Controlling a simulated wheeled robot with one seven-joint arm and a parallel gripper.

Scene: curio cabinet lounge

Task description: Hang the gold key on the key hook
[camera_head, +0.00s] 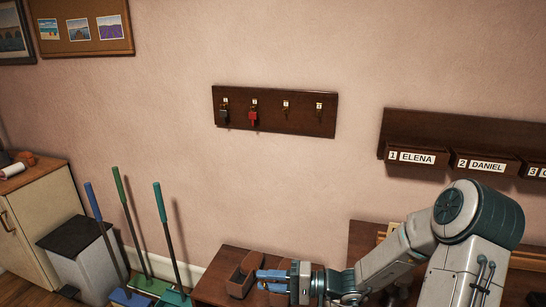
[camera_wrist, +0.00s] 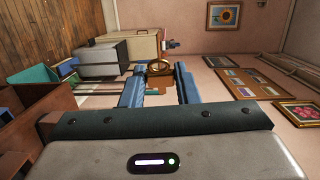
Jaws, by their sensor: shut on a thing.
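My gripper (camera_head: 262,280) is low in the head view, in front of the wall and by a small brown box. It is shut on the gold key, whose round gold part (camera_wrist: 160,66) shows between the blue fingers (camera_wrist: 158,82) in the wrist view. The rest of the key is hidden or too small to make out. A dark wooden key board (camera_head: 270,125) hangs on the wall, above and apart from my gripper. It has a row of numbered hooks.
A name-labelled wall rack (camera_head: 430,140) is at right. Brooms (camera_head: 160,203), a bin (camera_head: 83,258) and a cabinet (camera_head: 42,205) stand at left. The wall below the board is clear.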

